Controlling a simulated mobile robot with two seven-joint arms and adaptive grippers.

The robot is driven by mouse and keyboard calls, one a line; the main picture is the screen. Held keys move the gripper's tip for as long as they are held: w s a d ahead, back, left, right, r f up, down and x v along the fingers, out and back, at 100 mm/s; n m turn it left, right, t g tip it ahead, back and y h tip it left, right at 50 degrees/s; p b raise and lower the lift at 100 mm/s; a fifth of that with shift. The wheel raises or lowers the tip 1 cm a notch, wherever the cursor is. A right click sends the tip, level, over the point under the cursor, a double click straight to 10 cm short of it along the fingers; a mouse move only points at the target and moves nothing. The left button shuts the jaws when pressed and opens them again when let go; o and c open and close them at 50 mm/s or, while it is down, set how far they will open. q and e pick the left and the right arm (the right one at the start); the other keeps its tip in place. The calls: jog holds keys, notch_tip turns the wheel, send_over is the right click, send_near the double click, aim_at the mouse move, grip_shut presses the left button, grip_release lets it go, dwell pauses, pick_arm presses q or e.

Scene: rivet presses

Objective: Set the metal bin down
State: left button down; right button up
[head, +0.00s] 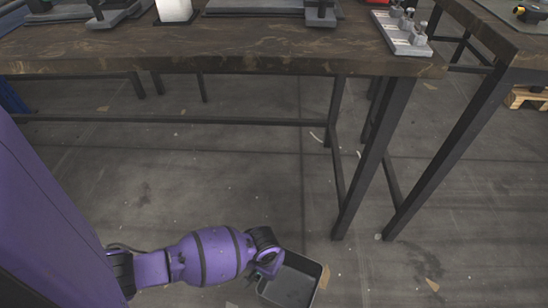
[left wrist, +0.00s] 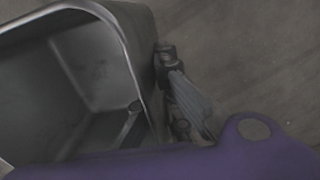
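The metal bin (head: 306,266) is a grey, open-topped box low in the head view, at the bottom centre. Its rim and hollow inside fill the left part of the left wrist view, where its outer wall (left wrist: 141,45) shows. My left gripper (head: 271,264) is at the bin's left edge. In the left wrist view, one finger (left wrist: 183,95) is against the outside of the wall and a dark fingertip shows inside the bin, so it grips the wall. The bin looks empty. I cannot tell whether its bottom touches the floor. My right gripper is not in view.
A dark wooden workbench (head: 220,55) on black metal legs spans the top, with presses and a grey fixture (head: 402,36) on it. A second table (head: 505,35) stands at the right. The concrete floor (head: 450,220) around the bin is mostly clear, with small scraps.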

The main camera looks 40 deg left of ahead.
aim_at(289, 287)
pick_arm(q)
jog(key=shift+w+f, duration=0.6)
jog(key=shift+f, duration=0.1)
jog(key=shift+w+f+b, duration=0.25)
jog(key=shift+w+b, duration=0.1)
jog(key=shift+b, duration=0.1)
jog(key=shift+w+a+f, duration=0.1)
jog(key=shift+w+f, duration=0.1)
notch_tip(289, 287, down, 3)
jog(key=shift+w+f+b, duration=0.15)
jog(key=shift+f+b, duration=0.05)
jog(key=shift+b, duration=1)
jog(key=c, duration=2.5)
grip_release()
jog(key=shift+f, duration=0.15)
jog(key=o, duration=0.5)
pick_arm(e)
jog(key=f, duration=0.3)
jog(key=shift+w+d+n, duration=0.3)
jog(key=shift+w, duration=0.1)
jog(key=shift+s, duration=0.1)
